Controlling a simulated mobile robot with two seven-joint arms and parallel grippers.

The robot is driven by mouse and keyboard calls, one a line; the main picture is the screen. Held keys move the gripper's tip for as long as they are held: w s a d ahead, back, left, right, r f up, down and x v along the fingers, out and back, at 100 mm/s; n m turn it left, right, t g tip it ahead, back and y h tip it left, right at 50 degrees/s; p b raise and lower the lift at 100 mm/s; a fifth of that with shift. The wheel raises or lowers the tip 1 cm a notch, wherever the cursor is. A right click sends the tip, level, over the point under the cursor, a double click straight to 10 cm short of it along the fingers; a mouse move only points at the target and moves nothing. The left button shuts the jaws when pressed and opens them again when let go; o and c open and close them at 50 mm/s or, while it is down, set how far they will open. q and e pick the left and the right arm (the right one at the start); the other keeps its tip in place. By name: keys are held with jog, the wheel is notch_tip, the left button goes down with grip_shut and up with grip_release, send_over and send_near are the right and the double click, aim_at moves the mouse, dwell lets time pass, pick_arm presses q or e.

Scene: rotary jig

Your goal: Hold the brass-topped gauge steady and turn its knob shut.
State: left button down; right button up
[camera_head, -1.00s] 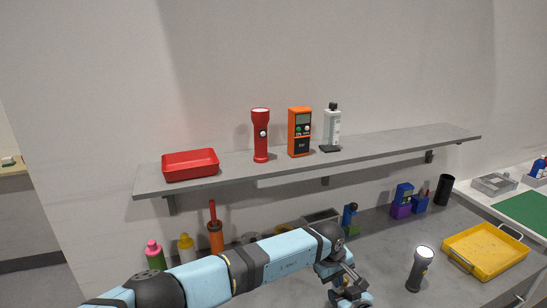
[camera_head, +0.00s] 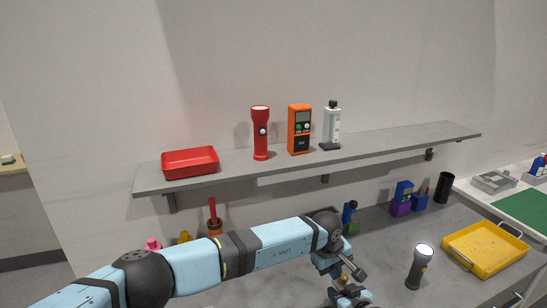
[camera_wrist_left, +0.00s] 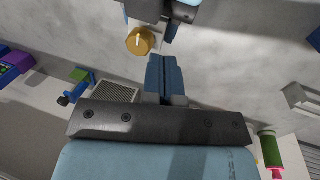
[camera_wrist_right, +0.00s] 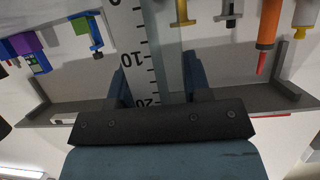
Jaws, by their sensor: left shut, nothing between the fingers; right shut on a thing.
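The gauge (camera_wrist_right: 140,50) fills the top middle of the right wrist view, with a black-numbered pale scale. My right gripper (camera_wrist_right: 158,82) is shut on it, with a blue finger on each side. The gauge's brass knob (camera_wrist_left: 140,41), with a pale line on its face, shows in the left wrist view. A small brass spot (camera_head: 343,280) shows between the grippers in the head view. My left gripper (camera_wrist_left: 164,62) is shut and empty, its fingertips close to the knob but apart from it in the picture. Most of the gauge is hidden in the head view.
A grey shelf (camera_head: 390,143) holds a red tray (camera_head: 190,162), red torch (camera_head: 260,132), orange meter (camera_head: 299,130) and white bottle (camera_head: 332,126). On the bench stand a lit torch (camera_head: 419,267), yellow tray (camera_head: 485,249) and black cylinder (camera_head: 444,188). My left arm hides coloured bottles behind it.

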pick_arm(q)
jog(key=shift+d+v, duration=0.2)
jog(key=shift+v, duration=0.7)
jog(key=shift+d+v, duration=0.2)
jog(key=shift+v, duration=0.7)
jog(key=shift+w+r, duration=0.1)
pick_arm(e)
jog(key=o, duration=1.2)
jog(key=shift+c, duration=0.2)
jog(key=shift+s, duration=0.1)
